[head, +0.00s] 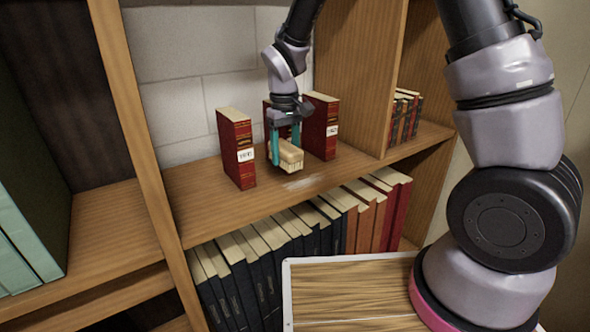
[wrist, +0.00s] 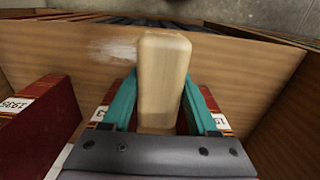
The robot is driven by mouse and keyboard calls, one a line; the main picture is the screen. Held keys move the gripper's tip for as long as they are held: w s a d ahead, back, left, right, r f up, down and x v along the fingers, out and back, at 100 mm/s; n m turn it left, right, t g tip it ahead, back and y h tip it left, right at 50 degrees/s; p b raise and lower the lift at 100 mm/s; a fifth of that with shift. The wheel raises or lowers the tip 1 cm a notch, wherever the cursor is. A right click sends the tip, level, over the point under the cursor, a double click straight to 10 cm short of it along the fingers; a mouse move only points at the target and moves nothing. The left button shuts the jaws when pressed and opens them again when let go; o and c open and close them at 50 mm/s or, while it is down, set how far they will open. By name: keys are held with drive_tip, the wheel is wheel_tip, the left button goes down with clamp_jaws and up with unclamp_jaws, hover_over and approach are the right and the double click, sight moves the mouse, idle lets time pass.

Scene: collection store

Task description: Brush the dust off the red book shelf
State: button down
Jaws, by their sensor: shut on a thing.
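My gripper (head: 284,140) is shut on a pale wooden brush (head: 291,155), its teal fingers on either side of the brush. The brush is at the red book shelf (head: 200,187), between the red books; I cannot tell if its bristles touch the board. In the wrist view the brush (wrist: 163,80) points toward the shelf's front edge. A pale dust patch (head: 299,183) lies on the board near the front edge, just beside the brush. The dust (wrist: 115,49) also shows in the wrist view, left of the brush.
Red books stand on the shelf: one at left (head: 236,150), one at right (head: 321,127), and one partly hidden behind my gripper. Smaller books (head: 403,117) fill the right compartment. Dark, orange and red books (head: 260,270) stand below. Green volumes (head: 25,230) are at far left.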

drive_tip(key=shift+f, duration=0.3)
